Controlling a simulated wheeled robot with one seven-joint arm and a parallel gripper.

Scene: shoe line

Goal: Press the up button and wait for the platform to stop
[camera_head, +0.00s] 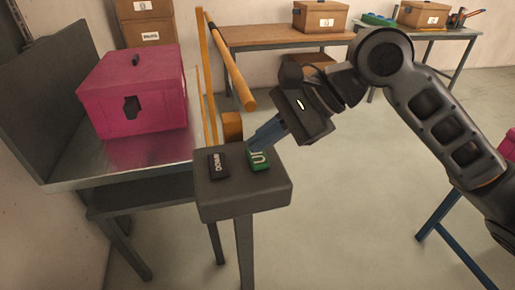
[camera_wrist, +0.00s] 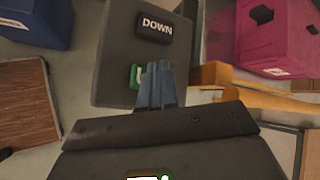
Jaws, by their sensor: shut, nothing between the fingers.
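The green up button (camera_head: 258,159) sits on the right of the grey control box top (camera_head: 243,193). The black DOWN button (camera_head: 217,166) is to its left. My gripper (camera_head: 252,146) is shut and empty, with its blue fingertips at the far edge of the up button; I cannot tell whether they touch it. In the wrist view the fingers (camera_wrist: 160,70) partly cover the up button (camera_wrist: 137,75), and the DOWN button (camera_wrist: 156,26) shows clear. The metal platform (camera_head: 150,157) carries a magenta box (camera_head: 135,92).
An orange post and rail (camera_head: 228,65) stand behind the control box. Wooden-topped tables (camera_head: 270,37) with cardboard boxes (camera_head: 320,17) are along the back wall. A blue-legged stand (camera_head: 440,218) is at the right. The floor between is clear.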

